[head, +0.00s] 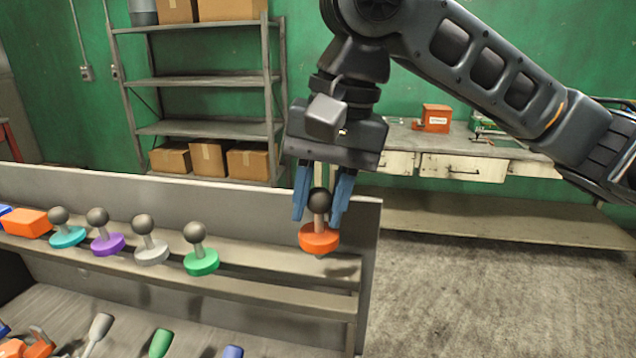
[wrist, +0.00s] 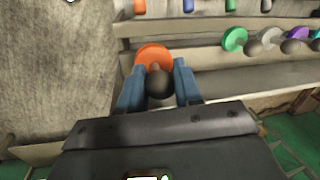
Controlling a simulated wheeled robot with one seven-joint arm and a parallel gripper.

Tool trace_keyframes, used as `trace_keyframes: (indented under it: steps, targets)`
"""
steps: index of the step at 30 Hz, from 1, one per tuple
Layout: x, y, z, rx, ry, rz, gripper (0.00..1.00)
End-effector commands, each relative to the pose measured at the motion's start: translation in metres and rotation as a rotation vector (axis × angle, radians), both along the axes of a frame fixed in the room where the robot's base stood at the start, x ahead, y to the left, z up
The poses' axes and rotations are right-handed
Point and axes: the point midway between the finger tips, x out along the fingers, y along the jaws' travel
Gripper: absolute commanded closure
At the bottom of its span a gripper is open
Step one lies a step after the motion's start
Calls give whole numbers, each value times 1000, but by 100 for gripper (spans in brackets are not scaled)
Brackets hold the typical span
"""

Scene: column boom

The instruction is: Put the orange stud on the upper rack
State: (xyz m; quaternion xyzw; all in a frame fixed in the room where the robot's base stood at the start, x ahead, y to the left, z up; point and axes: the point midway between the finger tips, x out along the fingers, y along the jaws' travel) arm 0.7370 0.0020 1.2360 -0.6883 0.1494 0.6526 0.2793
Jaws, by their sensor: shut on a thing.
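The orange stud (head: 319,238) has an orange disc base and a dark ball on top. My gripper (head: 322,205) points down with its blue fingers shut on the stud, around the ball and neck. The stud appears upright, at the right end of the upper rack (head: 275,257). I cannot tell whether its base touches the rack. In the wrist view, the orange stud (wrist: 154,60) sits between the blue fingers (wrist: 158,88), its ball nearest the camera.
Green (head: 201,262), grey (head: 151,253), purple (head: 107,244) and teal (head: 67,236) studs stand left on the upper rack, beside an orange block (head: 26,222). The rack is bare between the green and orange studs. A grey panel rises behind. Tool handles (head: 161,343) lie below.

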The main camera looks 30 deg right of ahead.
Motion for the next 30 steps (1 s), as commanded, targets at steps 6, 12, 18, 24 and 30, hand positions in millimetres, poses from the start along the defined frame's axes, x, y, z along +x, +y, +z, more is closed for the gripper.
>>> trace_keyframes:
  steps: [6,12,18,24,30]
  targets:
    - [0,0,-30,-2,-1,0,98]
    - [0,0,-24,-1,-1,0,98]
    - [0,0,-24,-1,-1,0,98]
    - [0,0,-23,1,-1,0,98]
    - [0,0,-24,0,-2,1,98]
